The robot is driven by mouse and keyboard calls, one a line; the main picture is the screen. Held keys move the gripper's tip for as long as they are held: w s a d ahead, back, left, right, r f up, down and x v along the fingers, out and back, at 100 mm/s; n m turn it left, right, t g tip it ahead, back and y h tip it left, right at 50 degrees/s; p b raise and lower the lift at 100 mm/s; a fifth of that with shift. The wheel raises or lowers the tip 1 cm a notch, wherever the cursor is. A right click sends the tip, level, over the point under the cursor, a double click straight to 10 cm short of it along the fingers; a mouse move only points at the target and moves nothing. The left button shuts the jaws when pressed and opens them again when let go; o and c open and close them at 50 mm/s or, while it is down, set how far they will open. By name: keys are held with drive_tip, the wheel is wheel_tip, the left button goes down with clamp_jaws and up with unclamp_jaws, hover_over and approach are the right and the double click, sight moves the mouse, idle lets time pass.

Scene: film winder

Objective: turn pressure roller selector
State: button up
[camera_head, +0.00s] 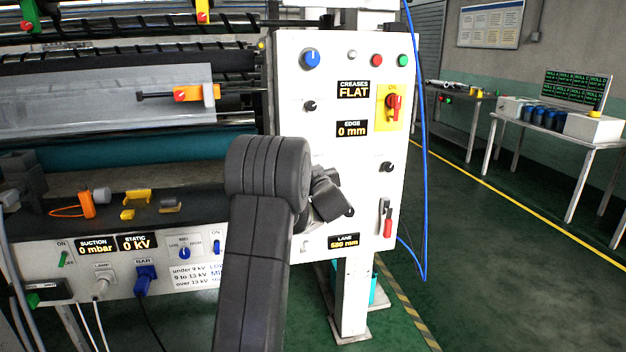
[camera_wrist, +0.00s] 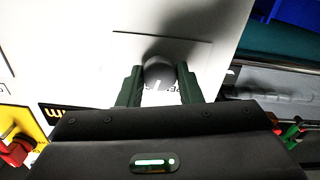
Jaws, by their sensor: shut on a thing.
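A dark round knob (camera_wrist: 158,72) on the white panel sits between the two green fingers of my gripper (camera_wrist: 159,78) in the wrist view. My gripper is shut on it. Part of a printed label shows just beside the knob, mostly covered by the fingers. I take this knob to be the pressure roller selector, but its name cannot be read. In the head view, my arm covers the lower left of the white control panel (camera_head: 350,215), and the gripped knob and fingertips are hidden there.
The panel also carries a blue knob (camera_head: 311,58), a red switch on a yellow plate (camera_head: 392,104), a black knob (camera_head: 387,167) and a red-handled lever (camera_head: 387,222). A blue hose (camera_head: 421,150) hangs at its right edge.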

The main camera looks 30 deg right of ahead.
drive_tip(key=n+b, duration=0.6)
drive_tip(key=n, duration=0.2)
drive_tip(key=shift+f+n+b, duration=0.1)
drive_tip(key=shift+n+b, duration=0.2)
drive_tip(key=shift+b, duration=0.1)
drive_tip(key=shift+n, duration=0.3)
drive_tip(key=o, duration=1)
drive_tip(key=v, duration=1.3)
drive_tip(key=shift+s, duration=0.4)
